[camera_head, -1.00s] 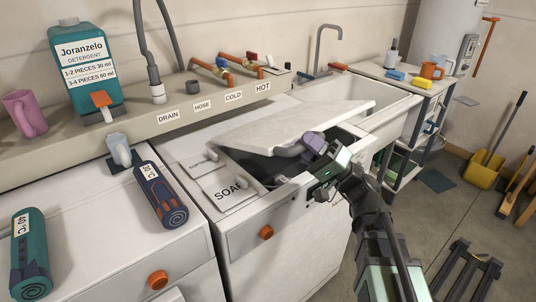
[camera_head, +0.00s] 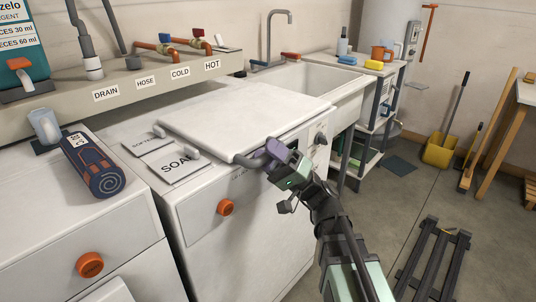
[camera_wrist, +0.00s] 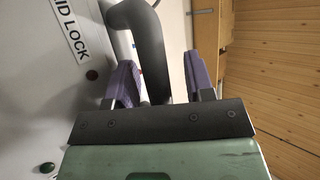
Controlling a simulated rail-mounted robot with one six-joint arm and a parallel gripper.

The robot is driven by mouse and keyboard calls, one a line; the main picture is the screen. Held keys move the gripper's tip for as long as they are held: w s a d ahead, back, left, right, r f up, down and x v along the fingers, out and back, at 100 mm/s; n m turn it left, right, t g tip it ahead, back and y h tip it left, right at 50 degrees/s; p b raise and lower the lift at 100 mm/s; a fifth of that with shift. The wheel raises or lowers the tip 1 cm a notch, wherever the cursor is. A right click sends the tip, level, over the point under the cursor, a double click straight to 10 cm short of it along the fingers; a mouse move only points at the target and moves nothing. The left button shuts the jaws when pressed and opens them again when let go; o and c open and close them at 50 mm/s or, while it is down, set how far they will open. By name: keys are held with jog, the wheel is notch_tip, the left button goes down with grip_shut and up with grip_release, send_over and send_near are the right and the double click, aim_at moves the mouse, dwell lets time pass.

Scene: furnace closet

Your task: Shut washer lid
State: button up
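The washer lid (camera_head: 245,108) is a white panel that lies flat, or nearly flat, over the washer's top in the head view. Its grey bar handle (camera_head: 246,161) is at the front edge. My gripper (camera_head: 275,153) is at the right end of this handle. In the wrist view the dark handle (camera_wrist: 150,50) passes between the two purple finger pads of my gripper (camera_wrist: 160,82). The fingers stand apart, with a visible gap between the handle and the right pad. Whether the left pad touches it is unclear.
Soap drawers (camera_head: 172,160) lie left of the lid, and an orange knob (camera_head: 225,208) is on the washer's front. A sink (camera_head: 305,80) stands behind right. A dark slatted rack (camera_head: 435,262) is on the floor.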

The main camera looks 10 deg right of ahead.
jog(key=b+v, duration=0.6)
jog(key=v, duration=0.5)
jog(key=shift+b, duration=0.35)
jog(key=shift+r, duration=0.1)
